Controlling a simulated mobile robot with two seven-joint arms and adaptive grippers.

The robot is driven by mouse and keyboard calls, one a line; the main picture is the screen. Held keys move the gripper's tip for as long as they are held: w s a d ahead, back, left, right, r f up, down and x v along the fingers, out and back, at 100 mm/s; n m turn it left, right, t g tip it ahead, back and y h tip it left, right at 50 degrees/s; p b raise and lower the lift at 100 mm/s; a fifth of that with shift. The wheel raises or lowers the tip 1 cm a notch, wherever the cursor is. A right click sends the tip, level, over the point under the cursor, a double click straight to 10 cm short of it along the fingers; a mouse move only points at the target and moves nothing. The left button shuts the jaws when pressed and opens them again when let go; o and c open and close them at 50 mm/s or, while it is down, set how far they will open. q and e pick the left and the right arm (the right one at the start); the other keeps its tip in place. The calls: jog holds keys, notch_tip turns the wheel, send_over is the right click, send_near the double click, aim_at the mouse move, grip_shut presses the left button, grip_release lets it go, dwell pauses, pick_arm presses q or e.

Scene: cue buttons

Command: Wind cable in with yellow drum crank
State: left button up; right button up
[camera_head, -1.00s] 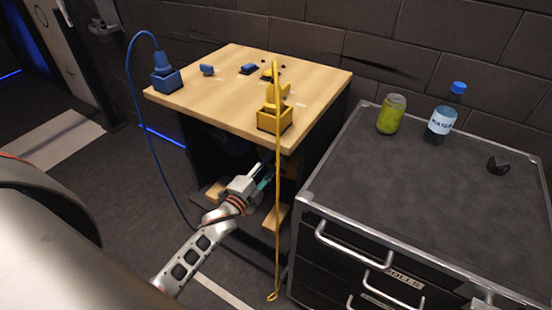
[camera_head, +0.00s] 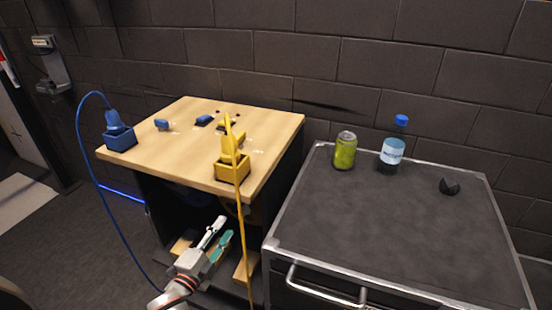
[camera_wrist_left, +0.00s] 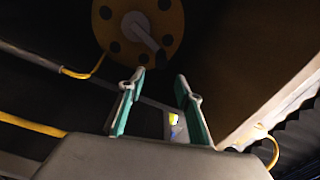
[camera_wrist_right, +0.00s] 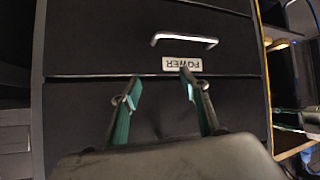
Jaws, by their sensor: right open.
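In the left wrist view a yellow-orange drum (camera_wrist_left: 112,28) with dark holes hangs in dark space, with a grey crank (camera_wrist_left: 146,34) across its face. My left gripper (camera_wrist_left: 160,80) is open and empty below the drum, its fingers pointing toward the crank, apart from it. In the head view the left gripper (camera_head: 221,229) is low under the wooden tabletop (camera_head: 185,165). The yellow cable (camera_head: 241,235) runs down from a yellow plug in a yellow socket box (camera_head: 233,171) on the tabletop. My right gripper (camera_wrist_right: 161,80) is open and empty, facing a dark drawer front.
A blue plug in a blue socket box (camera_head: 120,138) carries a blue cable (camera_head: 86,150). The right wrist view shows a drawer handle (camera_wrist_right: 183,38) and a POWER label (camera_wrist_right: 182,64).

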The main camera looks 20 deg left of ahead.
pick_arm(q)
jog(key=s+d+f+n+g, duration=0.2)
jog(key=s+d+f+n, duration=0.2)
jog(key=s, duration=0.3)
jog(key=s+d+f+n+g+h, duration=0.1)
jog(key=s+d+f+n+g, duration=0.3)
jog(key=s, duration=0.3)
jog(key=s+d+f+n+g, duration=0.1)
jog(key=s+d+f+n, duration=0.35)
jog(key=s, duration=0.25)
jog(key=n+t+y+b, duration=0.1)
jog(key=t+b, duration=0.1)
jog(key=t, duration=0.5)
send_near(238, 207)
jog(key=w, duration=0.3)
jog(key=w+f, duration=0.1)
jog(key=w, duration=0.1)
jog(key=shift+w+a, duration=0.15)
jog(key=w, duration=0.5)
jog(key=shift+w+d+b, duration=0.25)
jog(key=shift+w+b, duration=0.1)
jog(key=shift+w, duration=0.8)
jog(key=shift+c, duration=0.3)
jog(key=shift+d, duration=0.1)
grip_shut()
